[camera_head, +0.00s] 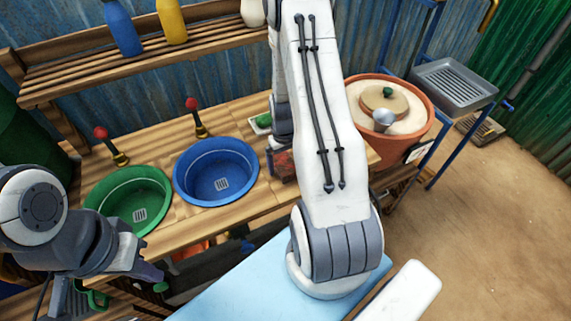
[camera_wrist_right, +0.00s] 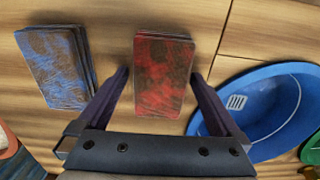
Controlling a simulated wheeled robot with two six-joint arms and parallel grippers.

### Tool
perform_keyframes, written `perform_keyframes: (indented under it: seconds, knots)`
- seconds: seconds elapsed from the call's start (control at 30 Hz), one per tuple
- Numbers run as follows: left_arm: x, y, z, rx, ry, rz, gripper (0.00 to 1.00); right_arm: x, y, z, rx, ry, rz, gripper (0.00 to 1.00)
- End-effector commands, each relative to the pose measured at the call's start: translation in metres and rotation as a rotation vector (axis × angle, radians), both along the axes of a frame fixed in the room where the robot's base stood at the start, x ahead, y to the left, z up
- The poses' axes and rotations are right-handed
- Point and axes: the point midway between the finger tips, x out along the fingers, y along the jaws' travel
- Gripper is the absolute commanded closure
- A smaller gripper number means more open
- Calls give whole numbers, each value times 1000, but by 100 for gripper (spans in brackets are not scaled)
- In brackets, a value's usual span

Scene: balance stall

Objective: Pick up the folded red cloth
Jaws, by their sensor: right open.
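The folded red cloth (camera_wrist_right: 163,62) lies flat on the wooden counter in the right wrist view. My right gripper (camera_wrist_right: 160,76) is open, with one dark finger on each side of the cloth's near part; the cloth is not held. In the head view only a reddish part of the cloth (camera_head: 285,166) shows beside my right arm, which hides most of that gripper. My left gripper (camera_head: 150,275) is low at the left, in front of the counter; its jaw opening is unclear.
A folded blue cloth (camera_wrist_right: 56,68) lies left of the red one in the right wrist view. A blue basin (camera_head: 216,172) and a green basin (camera_head: 130,196) are set in the counter. A terracotta pot (camera_head: 424,125) stands at the right. A shelf with bottles (camera_head: 122,28) is behind.

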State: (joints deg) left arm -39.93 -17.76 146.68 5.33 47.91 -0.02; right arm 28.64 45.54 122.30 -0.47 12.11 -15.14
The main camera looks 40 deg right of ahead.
Motion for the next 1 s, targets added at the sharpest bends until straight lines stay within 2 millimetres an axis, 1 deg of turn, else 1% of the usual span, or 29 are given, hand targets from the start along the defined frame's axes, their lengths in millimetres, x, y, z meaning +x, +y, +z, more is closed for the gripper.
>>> perform_keyframes:
  seconds: [0.13,0.17,0.2,0.27,0.3,0.33,0.37,0.57,0.73,0.87,1.0]
  knots:
    - [0,0,0,0,0,0,100,0,0,0,0,0,0,0]
    - [0,0,0,0,0,0,100,0,0,0,0,0,0,12]
    - [0,0,0,0,0,0,100,0,0,0,0,0,0,27]
    - [0,0,0,0,0,0,100,0,0,0,0,0,0,50]
    - [0,0,0,0,0,0,100,0,0,0,0,0,0,65]
    - [0,0,0,0,0,0,100,0,0,0,0,0,0,76]
    - [0,0,0,0,0,0,100,0,0,0,0,0,0,79]
    - [0,0,0,0,0,0,100,0,0,1,0,0,0,79]
    - [0,0,-2,0,0,0,100,0,-1,7,0,-1,0,79]
    - [0,0,-4,0,0,0,100,1,-1,20,-1,-4,0,79]
    - [0,0,-8,0,0,0,100,1,-1,44,-1,-6,0,79]
